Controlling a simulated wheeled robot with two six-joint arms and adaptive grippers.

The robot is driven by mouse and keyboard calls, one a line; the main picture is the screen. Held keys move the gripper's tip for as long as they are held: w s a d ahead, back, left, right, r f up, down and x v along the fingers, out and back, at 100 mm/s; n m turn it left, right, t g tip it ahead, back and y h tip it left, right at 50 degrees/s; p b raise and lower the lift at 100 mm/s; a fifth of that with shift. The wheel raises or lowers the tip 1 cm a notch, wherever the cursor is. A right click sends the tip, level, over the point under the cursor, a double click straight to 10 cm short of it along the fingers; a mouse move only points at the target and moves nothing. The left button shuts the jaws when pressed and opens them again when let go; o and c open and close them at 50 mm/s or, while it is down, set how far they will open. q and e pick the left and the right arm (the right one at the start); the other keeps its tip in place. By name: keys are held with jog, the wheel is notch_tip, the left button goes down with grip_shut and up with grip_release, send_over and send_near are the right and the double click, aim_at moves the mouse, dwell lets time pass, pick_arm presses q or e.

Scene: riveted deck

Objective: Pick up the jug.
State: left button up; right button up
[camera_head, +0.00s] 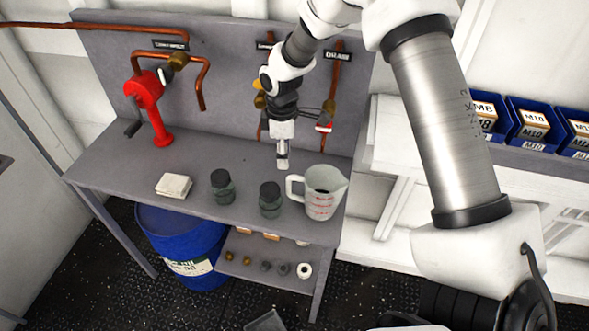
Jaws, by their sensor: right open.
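The jug (322,194) is a translucent measuring jug with red markings. It stands upright on the grey bench near its front right edge, with its handle to the left and its spout to the right. My right gripper (283,160) hangs above the bench, pointing down, behind and to the left of the jug. It is open, empty and apart from the jug. My left gripper is not in view.
Two dark-lidded jars (270,200) (222,187) stand left of the jug, one close to its handle. A folded white cloth (174,186) lies further left. A red hand pump (150,108) and copper pipes (201,85) line the back panel. Blue bins (531,126) are at right.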

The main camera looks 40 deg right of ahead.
aim_at(289, 193)
jog(key=s+f+b, duration=0.3)
jog(key=f+b, duration=0.1)
jog(key=b, duration=0.1)
jog(key=shift+s, duration=0.2)
jog(key=w+f, duration=0.2)
jog(key=f, duration=0.1)
jog(key=shift+s+a+f+p, duration=0.1)
jog(key=shift+s+f+p, duration=0.1)
jog(key=shift+f+p, duration=0.2)
jog(key=shift+s+f+p, duration=0.25)
jog(key=shift+f+p, duration=0.15)
jog(key=shift+f, duration=0.2)
jog(key=shift+s+f+p, duration=0.25)
jog(key=shift+f+p, duration=0.1)
jog(key=shift+f, duration=0.2)
jog(key=shift+w+f, duration=0.25)
jog(key=shift+f, duration=0.95)
jog(key=shift+w+f, duration=0.1)
jog(key=shift+w, duration=0.05)
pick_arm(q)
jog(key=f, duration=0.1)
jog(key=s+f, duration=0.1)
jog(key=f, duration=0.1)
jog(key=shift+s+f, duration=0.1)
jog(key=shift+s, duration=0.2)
pick_arm(e)
grip_shut()
